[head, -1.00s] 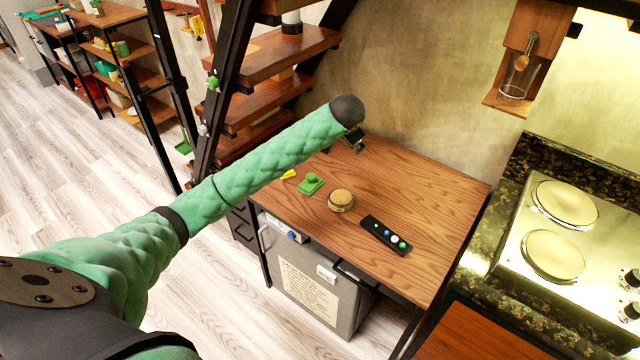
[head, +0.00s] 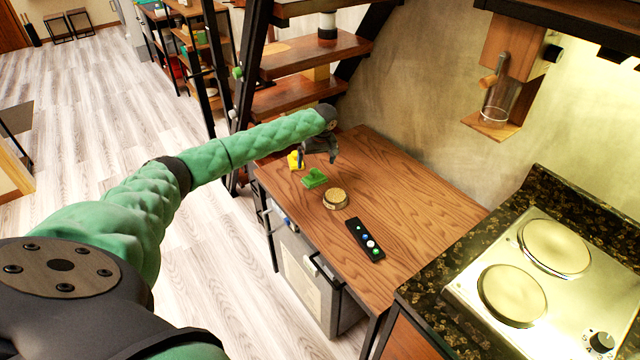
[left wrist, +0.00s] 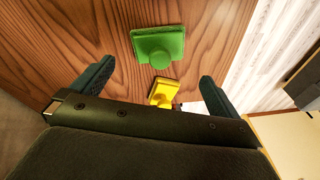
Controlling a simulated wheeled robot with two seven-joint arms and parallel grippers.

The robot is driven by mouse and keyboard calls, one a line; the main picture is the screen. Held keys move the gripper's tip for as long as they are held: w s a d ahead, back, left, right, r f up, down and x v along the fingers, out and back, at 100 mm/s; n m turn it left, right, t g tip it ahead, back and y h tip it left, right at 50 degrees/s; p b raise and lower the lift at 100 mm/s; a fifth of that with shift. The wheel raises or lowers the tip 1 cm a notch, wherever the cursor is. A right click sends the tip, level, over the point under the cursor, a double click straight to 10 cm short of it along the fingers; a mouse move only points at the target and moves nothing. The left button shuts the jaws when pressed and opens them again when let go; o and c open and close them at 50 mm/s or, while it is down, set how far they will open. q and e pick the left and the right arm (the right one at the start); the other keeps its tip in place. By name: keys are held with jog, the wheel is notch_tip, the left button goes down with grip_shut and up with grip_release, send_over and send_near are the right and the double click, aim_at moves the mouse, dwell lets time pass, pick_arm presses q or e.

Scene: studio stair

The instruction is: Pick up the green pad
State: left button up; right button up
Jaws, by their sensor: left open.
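The green pad (head: 315,178) lies on the wooden table, near its left edge. It is a flat square with a round knob, and it also shows in the left wrist view (left wrist: 158,46). My left gripper (head: 318,160) is above the table just behind the green pad, pointing down. In the left wrist view its two fingers (left wrist: 152,82) are wide apart with nothing held between them. A yellow piece (left wrist: 161,91) lies between the fingers in that view, and the green pad is beyond the fingertips. My right gripper is not seen.
The wooden table (head: 420,205) also holds a round tan tin (head: 335,198) and a black remote-like strip (head: 365,240) with coloured buttons. A stove (head: 530,280) stands at the right. Open stairs (head: 310,60) rise behind the table. The table's right half is clear.

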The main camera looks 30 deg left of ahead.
aim_at(315, 170)
pick_arm(q)
jog(key=shift+s+d+f+n, duration=0.15)
jog(key=shift+d+n, duration=0.1)
jog(key=shift+n, duration=0.55)
jog(key=shift+d+n+h, duration=0.15)
jog(key=shift+n+h, duration=0.25)
jog(key=shift+n, duration=0.2)
jog(key=shift+a+f+n, duration=0.25)
jog(key=shift+a+n, duration=0.05)
jog(key=shift+n, duration=0.7)
jog(key=shift+d+n, duration=0.25)
jog(key=shift+n, duration=0.25)
jog(key=shift+f+p, duration=0.35)
jog(key=shift+f, duration=0.1)
jog(key=shift+a+f, duration=0.35)
jog(key=shift+f, duration=0.45)
jog(key=f+p, duration=0.2)
jog(key=a+f+p, duration=0.1)
jog(key=f, duration=0.1)
jog(key=shift+w+a, duration=0.1)
jog(key=shift+w, duration=0.2)
jog(key=shift+f, duration=0.45)
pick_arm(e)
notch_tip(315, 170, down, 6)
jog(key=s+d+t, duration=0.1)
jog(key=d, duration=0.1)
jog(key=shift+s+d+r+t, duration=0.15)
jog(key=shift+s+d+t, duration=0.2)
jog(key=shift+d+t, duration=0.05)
